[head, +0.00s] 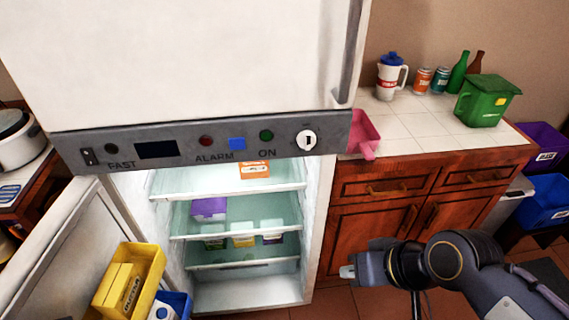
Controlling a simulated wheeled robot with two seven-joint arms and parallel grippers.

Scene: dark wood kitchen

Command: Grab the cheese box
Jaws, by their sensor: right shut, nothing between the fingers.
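The fridge (318,225) stands open, and its lower compartment is lit. An orange and white box (255,170) sits on the upper shelf; its lettering is too small to read. A purple box (209,208) is on the shelf below. Several small cartons, one of them yellow (243,240), stand lower down. A yellow box (118,290) lies in the yellow door bin (152,262). I cannot tell which one is the cheese box. My right gripper (348,272) is shut and empty, right of the fridge opening, apart from all the boxes. My left gripper is out of view.
The fridge door (50,250) is swung open to the left, with a blue bin (178,303) at its bottom. A wooden cabinet (385,225) stands right of the fridge. A pink scoop (363,135) overhangs the counter edge. Floor shows in front of the cabinet.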

